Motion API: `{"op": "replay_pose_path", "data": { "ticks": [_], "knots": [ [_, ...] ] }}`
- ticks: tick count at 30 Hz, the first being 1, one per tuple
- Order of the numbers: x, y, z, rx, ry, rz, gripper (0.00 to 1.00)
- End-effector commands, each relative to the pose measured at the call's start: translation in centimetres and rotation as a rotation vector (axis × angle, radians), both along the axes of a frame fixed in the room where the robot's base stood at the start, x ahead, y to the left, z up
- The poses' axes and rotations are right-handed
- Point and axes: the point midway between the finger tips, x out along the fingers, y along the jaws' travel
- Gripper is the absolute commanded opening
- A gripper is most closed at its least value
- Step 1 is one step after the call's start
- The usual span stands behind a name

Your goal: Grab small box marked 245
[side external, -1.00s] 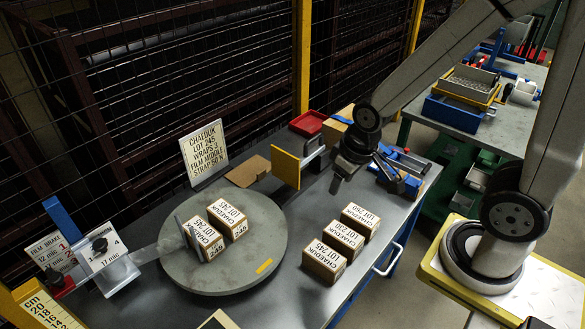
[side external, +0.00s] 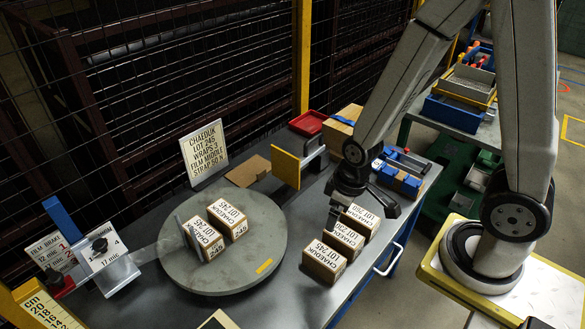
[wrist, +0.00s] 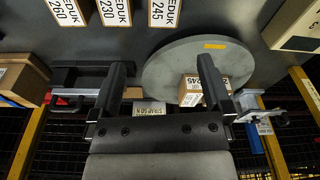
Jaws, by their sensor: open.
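Three small cartons with white labels stand in a row on the bench, right of the round turntable (side external: 185,275). The nearest box, marked 245 (side external: 323,262), also shows at the top edge of the wrist view (wrist: 163,12). The middle box, marked 230 (wrist: 113,12), and the far box, marked 260 (wrist: 67,12), are beside it. Two more boxes marked 245, the left one (side external: 205,240) and the right one (side external: 228,219), stand on the turntable. My gripper (wrist: 162,64) is open and empty, above the bench at the far end of the row, apart from the nearest box.
A lot sign (side external: 204,153) stands behind the turntable. A yellow plate (side external: 286,168), a red tray (side external: 308,123), a brown carton (side external: 343,127) and a blue vise-like tool (side external: 402,175) are at the back. Bare bench lies between turntable and row.

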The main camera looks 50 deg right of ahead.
Motion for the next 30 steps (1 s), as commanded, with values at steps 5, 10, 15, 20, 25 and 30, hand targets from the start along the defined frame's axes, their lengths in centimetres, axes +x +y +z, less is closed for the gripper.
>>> {"op": "replay_pose_path", "data": {
  "ticks": [5,10,15,20,25,30],
  "knots": [
    [-1.5,0.5,-3.7,-0.018,0.051,0.091,1.00],
    [-3.1,0.7,-6.8,-0.043,0.090,0.168,1.00],
    [-4.9,0.6,-9.8,-0.079,0.120,0.218,1.00],
    [-6.5,0.5,-12.4,-0.122,0.127,0.218,1.00],
    [-8.0,0.3,-14.9,-0.172,0.102,0.161,1.00],
    [-9.1,0.0,-17.0,-0.214,0.041,0.061,1.00]
  ]
}}
